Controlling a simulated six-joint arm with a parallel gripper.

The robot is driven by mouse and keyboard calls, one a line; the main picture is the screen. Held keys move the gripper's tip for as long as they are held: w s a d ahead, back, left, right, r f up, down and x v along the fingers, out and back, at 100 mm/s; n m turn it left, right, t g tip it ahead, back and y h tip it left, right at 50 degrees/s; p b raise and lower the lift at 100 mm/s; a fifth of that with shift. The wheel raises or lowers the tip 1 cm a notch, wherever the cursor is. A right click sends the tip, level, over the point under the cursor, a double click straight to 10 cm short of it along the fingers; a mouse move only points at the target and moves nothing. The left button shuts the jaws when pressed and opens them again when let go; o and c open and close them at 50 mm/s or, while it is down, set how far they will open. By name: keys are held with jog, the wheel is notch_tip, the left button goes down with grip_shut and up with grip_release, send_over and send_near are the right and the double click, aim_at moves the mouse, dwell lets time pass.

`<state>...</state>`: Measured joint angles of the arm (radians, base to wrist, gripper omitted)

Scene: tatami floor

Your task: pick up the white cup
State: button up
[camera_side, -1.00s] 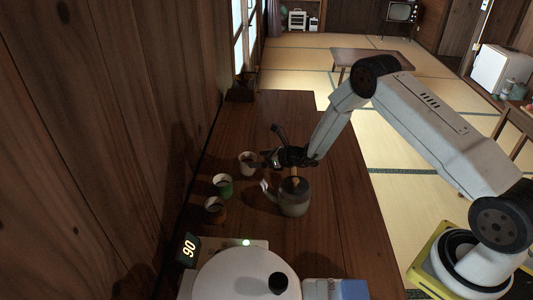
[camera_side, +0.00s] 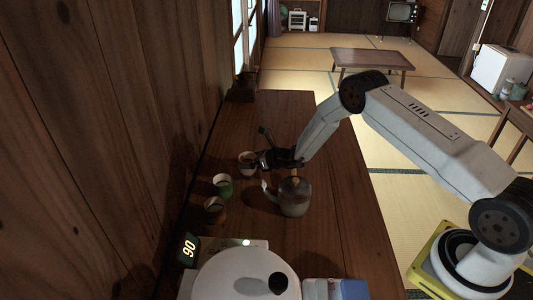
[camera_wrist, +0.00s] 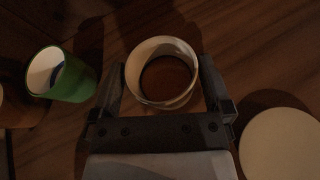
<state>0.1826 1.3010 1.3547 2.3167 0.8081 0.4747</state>
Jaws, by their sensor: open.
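The white cup (camera_wrist: 147,92) stands upright between the two fingers of my gripper (camera_wrist: 162,85) in the wrist view. Its round open rim faces the camera, and its inside looks brown and dark. A finger lies on each side of the cup, and my gripper is open. I cannot tell whether either finger touches it. In the side view the white cup (camera_side: 246,158) stands at the far end of a row of cups, partly hidden by my gripper (camera_side: 260,160).
A green cup (camera_side: 222,182) and a brown cup (camera_side: 214,207) stand nearer the camera along the wall side. A large white round-lidded appliance (camera_side: 240,278) is in front. The table's far end is mostly clear.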

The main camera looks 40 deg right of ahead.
jog(key=c, duration=1.2)
jog(key=shift+o, duration=0.2)
jog(key=shift+r, duration=0.35)
jog(key=shift+r, duration=1.35)
jog(key=s+r, duration=0.9)
jog(key=s, duration=0.4)
jog(key=shift+s+a+r, duration=0.15)
jog(key=shift+s+r, duration=0.15)
jog(key=shift+s, duration=0.1)
